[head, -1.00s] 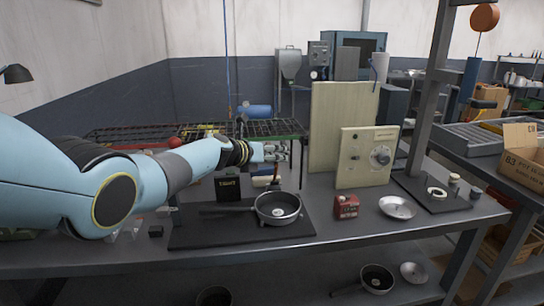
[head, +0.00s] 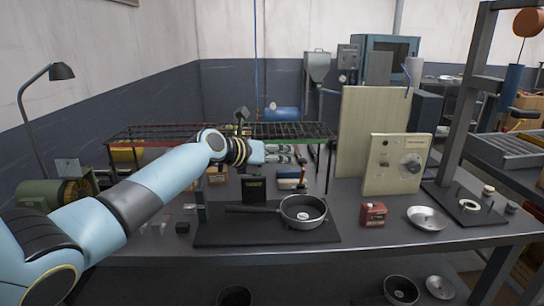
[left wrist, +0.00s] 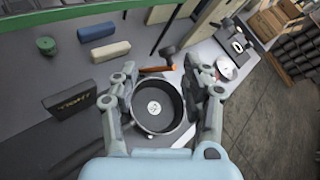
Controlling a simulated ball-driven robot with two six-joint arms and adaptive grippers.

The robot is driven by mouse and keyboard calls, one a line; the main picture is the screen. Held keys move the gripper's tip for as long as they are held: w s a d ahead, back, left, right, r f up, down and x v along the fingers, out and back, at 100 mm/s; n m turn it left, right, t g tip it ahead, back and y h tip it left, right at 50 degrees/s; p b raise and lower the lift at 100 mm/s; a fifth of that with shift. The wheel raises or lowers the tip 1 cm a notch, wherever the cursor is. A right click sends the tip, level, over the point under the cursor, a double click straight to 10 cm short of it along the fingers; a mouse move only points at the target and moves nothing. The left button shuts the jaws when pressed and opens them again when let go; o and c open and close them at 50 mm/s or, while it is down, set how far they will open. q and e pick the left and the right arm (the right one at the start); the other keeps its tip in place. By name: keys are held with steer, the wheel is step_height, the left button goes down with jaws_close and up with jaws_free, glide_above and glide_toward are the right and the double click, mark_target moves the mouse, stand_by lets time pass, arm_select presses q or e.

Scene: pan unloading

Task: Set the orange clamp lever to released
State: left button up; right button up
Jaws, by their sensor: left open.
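The orange clamp lever (left wrist: 157,69) shows in the left wrist view, lying roughly sideways just beyond the pan's rim. In the head view it is too small to make out clearly. My left gripper (head: 284,153) is open and empty above the back of the bench. In the left wrist view its fingers (left wrist: 160,74) stand apart on either side of the lever and pan, above them. The dark pan (head: 302,226) sits on a black base plate (head: 215,236), its handle pointing left. My right gripper is not in view.
A black lettered sign (head: 254,188) stands behind the pan handle. A red box (head: 373,214) and a metal dish (head: 427,219) are right of the pan. A cream panel with a dial (head: 395,165) stands behind them. A wire rack (head: 290,131) is at the back.

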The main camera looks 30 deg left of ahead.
arm_select(q)
steer(key=shift+v, duration=1)
